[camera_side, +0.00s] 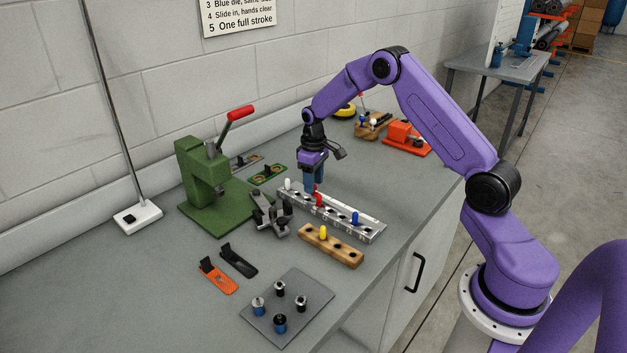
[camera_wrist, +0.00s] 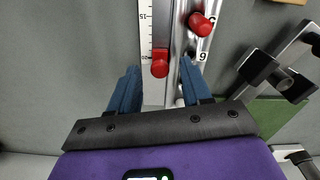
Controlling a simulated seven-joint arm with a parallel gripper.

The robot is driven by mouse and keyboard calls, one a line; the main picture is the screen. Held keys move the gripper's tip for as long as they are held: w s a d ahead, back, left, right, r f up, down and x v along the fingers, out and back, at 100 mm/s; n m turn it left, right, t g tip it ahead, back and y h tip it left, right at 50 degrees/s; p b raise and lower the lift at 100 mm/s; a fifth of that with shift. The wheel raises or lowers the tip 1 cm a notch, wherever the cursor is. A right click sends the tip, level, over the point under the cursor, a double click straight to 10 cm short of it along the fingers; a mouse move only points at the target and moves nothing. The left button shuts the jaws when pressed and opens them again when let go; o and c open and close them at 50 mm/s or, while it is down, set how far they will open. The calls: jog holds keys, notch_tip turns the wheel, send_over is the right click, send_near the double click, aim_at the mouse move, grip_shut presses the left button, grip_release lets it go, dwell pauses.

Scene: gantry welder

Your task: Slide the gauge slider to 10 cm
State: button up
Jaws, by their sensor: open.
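The gauge slider (camera_wrist: 160,63) is a small red block on a white ruler (camera_wrist: 146,35) in the wrist view. My gripper (camera_wrist: 157,70) is open, with one blue finger on each side of the slider in the picture. Visible gaps separate the fingers from it, and I cannot tell their height. In the side view, my gripper (camera_side: 313,188) points down at the metal rail (camera_side: 345,219). Red parts show at the fingers, and the slider is hard to pick out there.
A red peg (camera_wrist: 200,24) stands beside the ruler, close to the slider. A green press (camera_side: 195,170), a grey clamp (camera_side: 268,213) and a wooden block (camera_side: 338,250) stand nearby.

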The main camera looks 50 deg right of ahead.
grip_shut()
jog(key=shift+s, duration=5)
grip_release()
notch_tip(320, 180, up, 17)
jog(key=shift+r, duration=0.2)
jog(key=shift+a, duration=0.1)
